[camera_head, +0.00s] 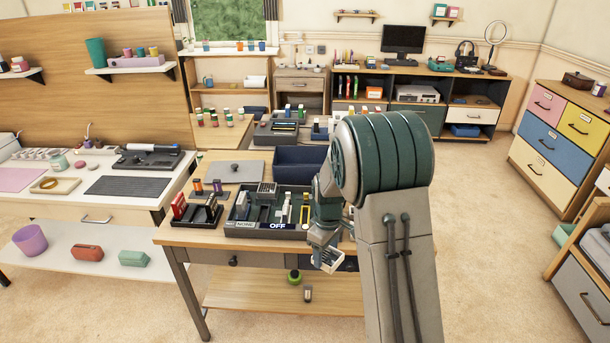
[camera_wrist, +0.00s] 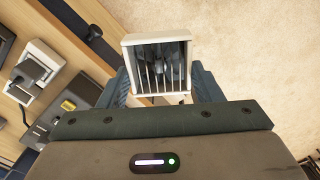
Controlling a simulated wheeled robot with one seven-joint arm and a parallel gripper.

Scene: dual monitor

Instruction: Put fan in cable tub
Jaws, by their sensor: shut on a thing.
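The fan is a small white box with a barred grille (camera_wrist: 158,65); it fills the space between the fingers of my gripper (camera_wrist: 163,88) in the wrist view. My gripper (camera_head: 325,258) is shut on the fan (camera_head: 333,262) and holds it in front of the table's front edge, over the floor side. A dark navy open tub (camera_head: 298,178) stands on the table behind the divided tray, left of my arm. It looks like the cable tub, but I read no label. My arm hides the area right of it.
A grey lidded board (camera_head: 236,172) lies left of the tub. A lower shelf (camera_head: 255,296) holds small items.

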